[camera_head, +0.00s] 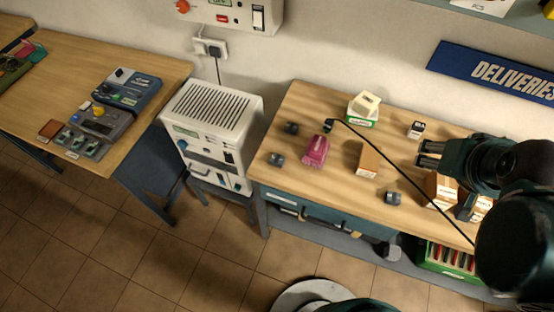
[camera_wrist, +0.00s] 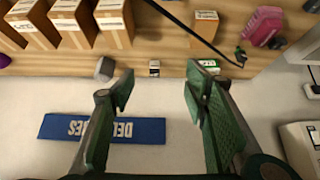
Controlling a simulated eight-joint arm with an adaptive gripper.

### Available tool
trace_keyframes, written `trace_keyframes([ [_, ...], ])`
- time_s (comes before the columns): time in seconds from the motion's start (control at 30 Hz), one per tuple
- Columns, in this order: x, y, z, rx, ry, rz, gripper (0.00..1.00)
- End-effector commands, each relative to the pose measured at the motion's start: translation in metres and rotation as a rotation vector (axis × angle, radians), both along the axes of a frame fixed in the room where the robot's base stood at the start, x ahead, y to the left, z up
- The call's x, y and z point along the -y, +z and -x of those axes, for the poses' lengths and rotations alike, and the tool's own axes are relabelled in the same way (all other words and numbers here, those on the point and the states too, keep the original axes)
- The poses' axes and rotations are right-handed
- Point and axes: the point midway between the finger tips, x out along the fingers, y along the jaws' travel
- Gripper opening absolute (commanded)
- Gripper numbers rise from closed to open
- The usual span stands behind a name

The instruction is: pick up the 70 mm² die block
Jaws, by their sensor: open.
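Small dark grey blocks that look like die blocks lie on the wooden workbench: one at the back left (camera_head: 291,128), one at the left (camera_head: 277,159), one near the front edge (camera_head: 393,198). Their size marks are too small to read, so I cannot tell which is the 70 mm² one. The wrist view shows a grey faceted block (camera_wrist: 105,69) near the bench's back edge, just beyond the left finger; my arm seems to hide it in the head view. My gripper (camera_head: 430,155) is open and empty above the bench's right part; its fingers (camera_wrist: 160,92) stand wide apart.
A small black-and-white box (camera_head: 416,129), cardboard boxes (camera_head: 369,160), a pink object (camera_head: 316,150) and a green-and-white box (camera_head: 362,112) stand on the bench. More cartons (camera_wrist: 70,22) stand at the right end, partly behind my arm.

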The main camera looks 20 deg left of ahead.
Motion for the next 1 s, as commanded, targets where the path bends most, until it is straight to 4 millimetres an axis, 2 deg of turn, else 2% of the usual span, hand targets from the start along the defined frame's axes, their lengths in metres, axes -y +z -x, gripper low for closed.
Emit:
trace_keyframes([
  [0.37,-0.001,0.0,0.0,-0.001,0.002,0.0,0.39],
  [0.57,-0.007,0.001,-0.004,-0.012,0.03,0.009,0.39],
  [0.77,-0.025,0.001,-0.015,-0.045,0.107,0.034,0.39],
  [1.0,-0.059,-0.002,-0.031,-0.1,0.244,0.077,0.39],
])
